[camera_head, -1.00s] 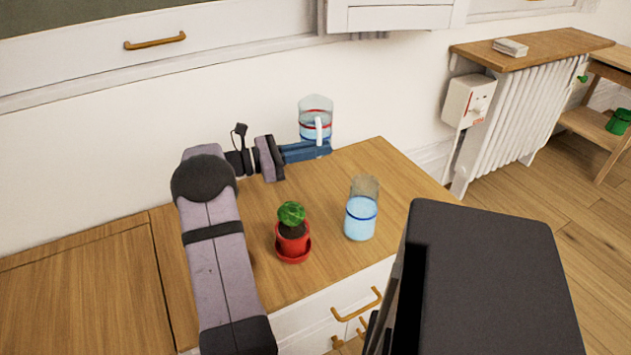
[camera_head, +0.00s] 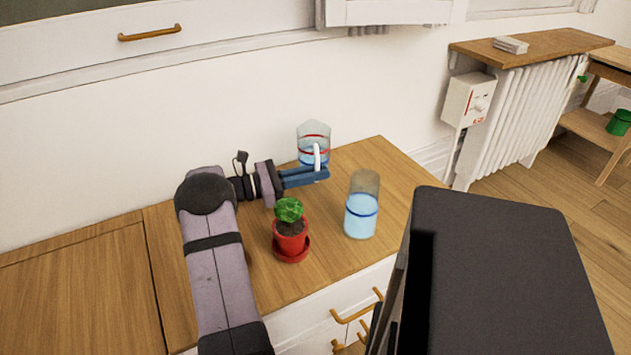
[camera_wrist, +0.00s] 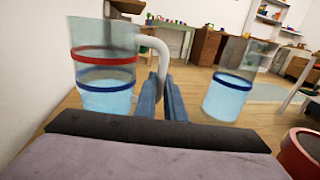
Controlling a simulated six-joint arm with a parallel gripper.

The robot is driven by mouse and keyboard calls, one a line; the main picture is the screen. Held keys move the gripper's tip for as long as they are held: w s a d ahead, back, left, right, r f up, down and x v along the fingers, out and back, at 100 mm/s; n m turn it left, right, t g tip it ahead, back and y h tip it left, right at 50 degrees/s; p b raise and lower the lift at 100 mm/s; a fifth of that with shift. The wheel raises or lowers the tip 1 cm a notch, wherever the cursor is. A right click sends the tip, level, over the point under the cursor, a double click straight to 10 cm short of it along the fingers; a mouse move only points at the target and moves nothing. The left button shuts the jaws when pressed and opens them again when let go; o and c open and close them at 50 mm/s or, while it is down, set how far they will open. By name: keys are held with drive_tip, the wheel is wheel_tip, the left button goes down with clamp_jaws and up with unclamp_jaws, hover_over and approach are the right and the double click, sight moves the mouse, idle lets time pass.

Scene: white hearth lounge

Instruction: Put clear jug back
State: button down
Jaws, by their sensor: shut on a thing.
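The clear jug (camera_head: 312,141) has a red band, a blue band, pale blue water and a white handle. It is at the back of the wooden counter (camera_head: 325,248), near the wall. My gripper (camera_head: 320,174) is shut on its handle, with blue fingers on the near side. In the wrist view the jug (camera_wrist: 103,65) is at the left, upright, with its handle between the fingers (camera_wrist: 162,85). I cannot tell whether its base touches the counter. A clear glass (camera_head: 362,208) with a blue band and water stands on the counter to the right.
A small plant in a red pot (camera_head: 291,236) on a red saucer stands close in front of my arm. The white wall (camera_head: 230,120) is right behind the jug. The counter's right end beyond the glass is bare.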

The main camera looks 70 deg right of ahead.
drive_tip(key=shift+f, duration=0.55)
drive_tip(key=shift+f, duration=0.1)
drive_tip(key=c, duration=1.8)
unclamp_jaws()
drive_tip(key=shift+c, duration=0.2)
drive_tip(key=shift+w+a, duration=0.15)
drive_tip(key=shift+w, duration=0.15)
drive_tip(key=p+v, duration=0.4)
drive_tip(key=v, duration=0.7)
drive_tip(key=shift+w+a, duration=0.1)
drive_tip(key=shift+a, duration=0.1)
